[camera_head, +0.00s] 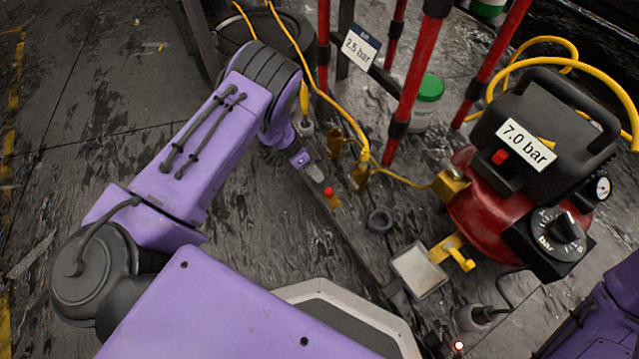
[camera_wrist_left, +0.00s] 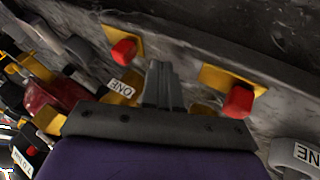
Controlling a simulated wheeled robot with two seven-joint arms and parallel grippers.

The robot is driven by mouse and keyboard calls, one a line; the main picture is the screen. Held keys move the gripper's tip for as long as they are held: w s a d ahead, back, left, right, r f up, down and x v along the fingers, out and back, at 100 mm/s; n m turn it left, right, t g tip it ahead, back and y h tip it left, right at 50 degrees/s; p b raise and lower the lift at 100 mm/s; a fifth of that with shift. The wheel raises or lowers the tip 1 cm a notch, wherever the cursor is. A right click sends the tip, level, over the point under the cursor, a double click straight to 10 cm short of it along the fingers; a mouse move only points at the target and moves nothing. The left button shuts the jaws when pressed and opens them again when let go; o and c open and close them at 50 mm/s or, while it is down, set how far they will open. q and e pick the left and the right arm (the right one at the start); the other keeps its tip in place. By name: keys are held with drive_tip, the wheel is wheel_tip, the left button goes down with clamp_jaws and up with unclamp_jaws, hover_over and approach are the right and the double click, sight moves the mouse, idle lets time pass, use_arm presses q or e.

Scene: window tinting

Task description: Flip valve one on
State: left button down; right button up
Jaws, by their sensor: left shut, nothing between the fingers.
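My left gripper (camera_head: 314,172) is shut and empty, its fingertips just up-left of a red valve knob (camera_head: 328,191) on a brass body. In the left wrist view the closed fingers (camera_wrist_left: 160,78) point at a grey rail between two red knobs on yellow plates: one left (camera_wrist_left: 123,52) and one right (camera_wrist_left: 239,100). A tag reading ONE (camera_wrist_left: 122,88) is left of the fingers. I cannot tell whether the fingers touch a knob. My right gripper is out of view.
A red and black compressor (camera_head: 485,215) marked 7.0 bar stands at right. Red posts (camera_head: 412,85) and yellow hoses (camera_head: 345,115) rise behind the rail. A 2.5 bar sign (camera_head: 359,48) and a green-lidded tub (camera_head: 428,100) stand at the back. The floor at left is mostly clear.

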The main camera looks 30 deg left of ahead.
sight(330, 192)
use_arm(q)
drive_tip(key=shift+s+d+r+b, duration=0.15)
drive_tip(key=shift+s+d, duration=0.2)
drive_tip(key=shift+d, duration=0.25)
drive_tip(key=shift+s+d+r+b, duration=0.15)
drive_tip(key=shift+s+d, duration=0.15)
drive_tip(key=shift+d, duration=0.25)
drive_tip(key=shift+f, duration=0.1)
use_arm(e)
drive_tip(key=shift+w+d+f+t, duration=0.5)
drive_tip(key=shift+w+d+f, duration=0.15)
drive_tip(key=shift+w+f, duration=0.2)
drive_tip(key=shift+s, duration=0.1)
